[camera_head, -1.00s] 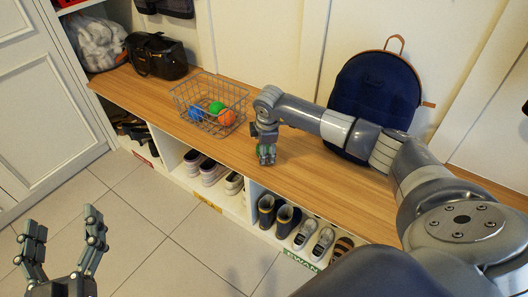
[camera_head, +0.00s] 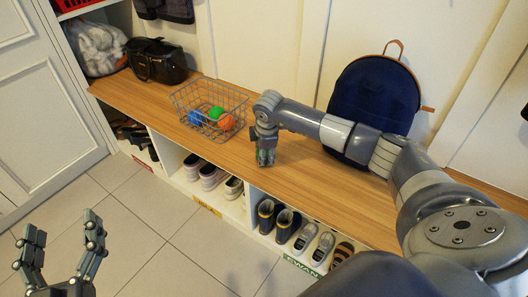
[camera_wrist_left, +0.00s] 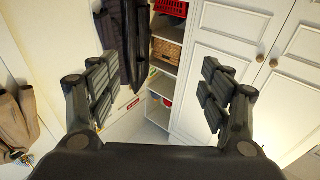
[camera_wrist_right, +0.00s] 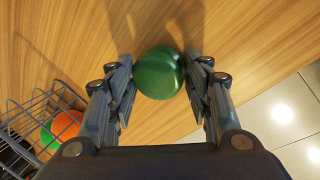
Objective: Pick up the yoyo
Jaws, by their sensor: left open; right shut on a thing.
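The green yoyo (camera_wrist_right: 160,73) is round and smooth, and sits between the fingertips of my right gripper (camera_wrist_right: 161,80) in the right wrist view, just above or on the wooden bench top. The right gripper is shut on it, pointing down. In the head view my right gripper (camera_head: 265,157) is over the front part of the bench, right of the basket, and its fingers mostly hide the yoyo. My left gripper (camera_head: 61,235) is open and empty at the lower left, over the floor. In the left wrist view its fingers (camera_wrist_left: 160,90) are wide apart with nothing between them.
A wire basket (camera_head: 180,99) with blue, green and orange balls stands on the bench (camera_head: 290,172). A black handbag (camera_head: 157,61) is further left, a navy backpack (camera_head: 372,100) behind right. Shoes fill cubbies below. The bench around the right gripper is clear.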

